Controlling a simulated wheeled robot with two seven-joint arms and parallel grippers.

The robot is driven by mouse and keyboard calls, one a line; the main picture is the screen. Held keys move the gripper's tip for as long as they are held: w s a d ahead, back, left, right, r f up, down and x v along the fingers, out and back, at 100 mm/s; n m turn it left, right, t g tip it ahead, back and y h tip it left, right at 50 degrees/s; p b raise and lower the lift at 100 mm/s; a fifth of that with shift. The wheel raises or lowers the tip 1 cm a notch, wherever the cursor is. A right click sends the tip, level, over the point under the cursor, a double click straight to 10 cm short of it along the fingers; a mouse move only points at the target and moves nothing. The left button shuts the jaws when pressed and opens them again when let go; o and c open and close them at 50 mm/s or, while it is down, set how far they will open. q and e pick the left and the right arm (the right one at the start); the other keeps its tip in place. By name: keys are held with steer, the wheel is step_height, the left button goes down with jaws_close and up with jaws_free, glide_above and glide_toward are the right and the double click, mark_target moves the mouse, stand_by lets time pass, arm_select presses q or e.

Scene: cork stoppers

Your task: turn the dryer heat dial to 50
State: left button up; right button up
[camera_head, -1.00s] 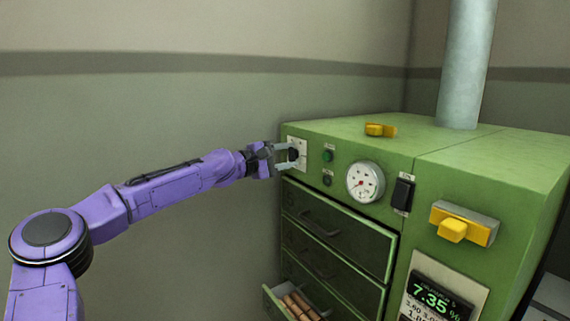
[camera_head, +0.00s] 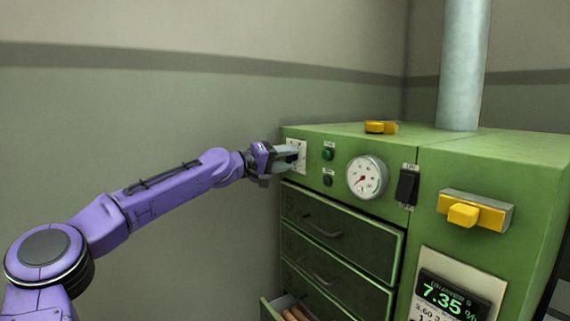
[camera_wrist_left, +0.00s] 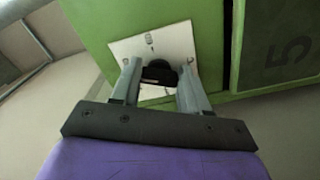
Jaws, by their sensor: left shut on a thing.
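The heat dial is a black knob (camera_wrist_left: 160,72) on a white square plate (camera_wrist_left: 125,48) at the left end of the green dryer's front. My left gripper (camera_head: 297,155) is at this plate in the head view. In the left wrist view its two grey fingers (camera_wrist_left: 158,75) stand on either side of the black knob and are shut on it. The plate's markings are too small to read, and the fingers hide part of the knob. My right gripper is not in view.
The green dryer (camera_head: 480,160) has a round gauge (camera_head: 367,177), a black switch (camera_head: 407,186) and green and black buttons beside the dial. Drawers (camera_head: 340,235) sit below, with the lowest visible one pulled out. A yellow-handled part (camera_head: 475,211) sticks out at right.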

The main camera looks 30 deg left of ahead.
arm_select(q)
steer(key=shift+r+m, duration=0.3)
stand_by(0.4)
steer(key=o, duration=1.1)
steer(key=shift+c, duration=0.2)
steer(key=shift+w+f, duration=0.1)
steer(key=shift+f, duration=0.1)
steer(key=b+v, duration=0.4)
steer(key=v, duration=0.6)
steer(key=shift+s, duration=0.3)
steer(key=shift+a+f, duration=0.1)
